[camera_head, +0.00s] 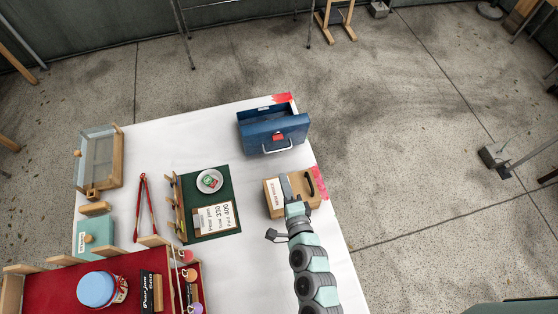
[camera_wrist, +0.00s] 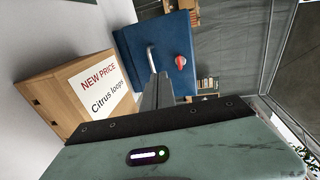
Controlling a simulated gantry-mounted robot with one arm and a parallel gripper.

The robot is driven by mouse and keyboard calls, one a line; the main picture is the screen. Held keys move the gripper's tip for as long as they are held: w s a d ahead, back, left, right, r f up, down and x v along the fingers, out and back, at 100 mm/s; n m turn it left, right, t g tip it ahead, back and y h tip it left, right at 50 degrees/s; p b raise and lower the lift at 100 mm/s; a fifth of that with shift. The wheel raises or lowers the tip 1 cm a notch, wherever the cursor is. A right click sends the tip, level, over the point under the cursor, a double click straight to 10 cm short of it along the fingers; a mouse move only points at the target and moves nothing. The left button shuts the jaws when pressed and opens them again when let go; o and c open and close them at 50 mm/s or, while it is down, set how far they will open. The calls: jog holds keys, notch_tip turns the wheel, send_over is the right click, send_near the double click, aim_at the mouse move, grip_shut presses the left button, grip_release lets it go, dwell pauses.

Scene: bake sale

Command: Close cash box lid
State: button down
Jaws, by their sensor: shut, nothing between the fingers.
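The blue cash box (camera_head: 272,136) stands at the far right of the white table. It looks open: its dark inside shows behind a blue panel that bears a metal handle and a red knob. The same blue panel (camera_wrist: 178,45) faces me in the wrist view, with the handle and red knob plain to see. My gripper (camera_head: 287,187) is above the wooden box, on the near side of the cash box and apart from it. In the wrist view my gripper (camera_wrist: 157,88) shows its fingers together and empty, pointing toward the cash box.
A wooden box (camera_head: 273,204) with a "New price Citrus loops" card stands close beside my gripper; it fills the left of the wrist view (camera_wrist: 50,98). A green board (camera_head: 190,187) with a plate (camera_head: 209,181), red tongs (camera_head: 145,205) and a tray (camera_head: 101,158) lie left. Table between is clear.

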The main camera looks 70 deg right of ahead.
aim_at(271, 139)
jog(key=x, duration=0.4)
jog(key=r+x, duration=0.1)
jog(key=x, duration=0.8)
jog(key=shift+w+d+r+p, duration=0.15)
jog(key=shift+d+r+p, duration=0.05)
jog(key=shift+p, duration=0.15)
jog(key=shift+r, duration=0.1)
